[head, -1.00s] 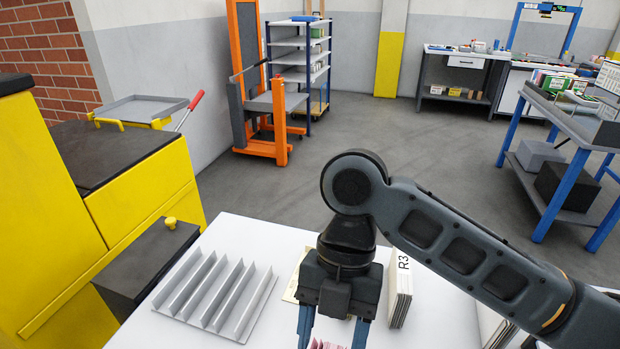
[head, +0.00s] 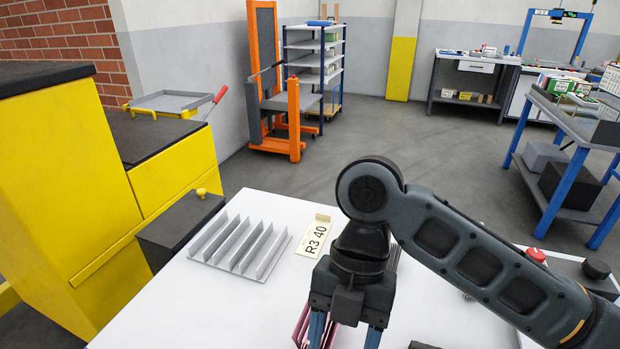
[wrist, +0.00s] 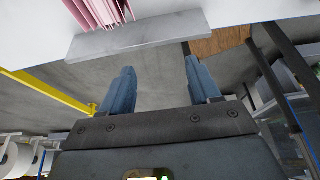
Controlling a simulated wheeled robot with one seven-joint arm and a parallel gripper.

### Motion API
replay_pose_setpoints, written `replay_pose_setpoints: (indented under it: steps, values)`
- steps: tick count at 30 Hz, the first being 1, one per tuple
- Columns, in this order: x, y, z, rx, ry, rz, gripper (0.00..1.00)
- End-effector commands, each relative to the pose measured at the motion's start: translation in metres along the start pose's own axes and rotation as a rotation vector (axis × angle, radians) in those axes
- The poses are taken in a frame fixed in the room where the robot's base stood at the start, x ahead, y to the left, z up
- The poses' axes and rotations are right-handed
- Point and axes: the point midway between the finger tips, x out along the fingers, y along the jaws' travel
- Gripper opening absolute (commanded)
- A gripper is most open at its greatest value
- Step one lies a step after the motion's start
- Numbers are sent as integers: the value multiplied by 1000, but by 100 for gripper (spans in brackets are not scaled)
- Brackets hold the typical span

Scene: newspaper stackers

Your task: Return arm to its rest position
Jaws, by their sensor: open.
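My gripper (head: 345,337) hangs at the end of my bent arm, over the front part of the white table (head: 215,300). Its two blue fingers point down, with their tips cut off by the frame. In the wrist view the fingers of my gripper (wrist: 158,70) are apart with nothing between them. Pink folded sheets (head: 302,326) show just left of the gripper, partly hidden by it. The pink sheets also show in the wrist view (wrist: 95,12), beyond the left finger.
A grey slotted rack (head: 238,250) and a card marked "R3 40" (head: 316,237) lie on the table. A black box (head: 180,232) and yellow cabinet (head: 60,190) stand left. A red button (head: 536,254) is at right. Open floor lies behind the table.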

Motion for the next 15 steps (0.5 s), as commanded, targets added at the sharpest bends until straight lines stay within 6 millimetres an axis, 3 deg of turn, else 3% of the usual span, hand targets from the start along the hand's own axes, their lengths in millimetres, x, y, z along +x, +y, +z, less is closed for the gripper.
replay_pose_setpoints:
  steps: [15]
  values:
    - [17, 58, -30, 100, 60, 264, 62]
